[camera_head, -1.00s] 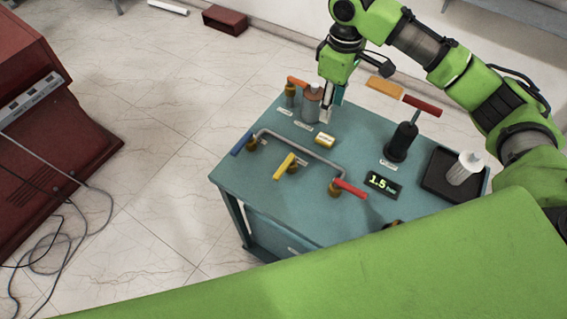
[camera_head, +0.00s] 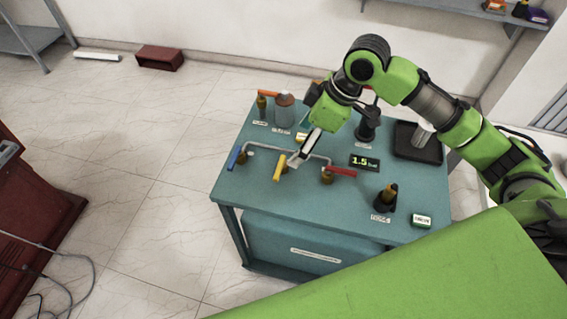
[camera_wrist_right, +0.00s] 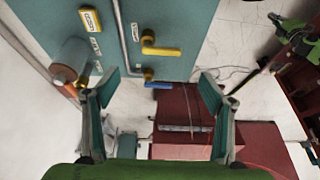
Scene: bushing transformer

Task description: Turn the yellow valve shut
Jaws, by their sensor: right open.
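The yellow valve (camera_head: 279,170) sits on the grey pipe (camera_head: 262,148) on the teal table (camera_head: 240,190), between a blue-handled valve (camera_head: 236,157) and a red-handled valve (camera_head: 341,172). Its handle lies crosswise to the pipe in the head view. My right gripper (camera_head: 299,158) hangs above the table just right of the yellow handle; contact cannot be told. In the right wrist view, the open, empty right gripper (camera_wrist_right: 159,82) has its fingers spread wide. The yellow valve (camera_wrist_right: 161,50) shows above the fingertips and the blue handle (camera_wrist_right: 158,85) between them. My left gripper is out of view.
An orange-handled valve (camera_head: 268,93) and a grey canister (camera_head: 285,112) stand at the table's back left. A 1.5 display (camera_head: 364,163), black pump (camera_head: 367,130), black tray (camera_head: 412,150) and black holder (camera_head: 386,204) are to the right. The front left tabletop is clear.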

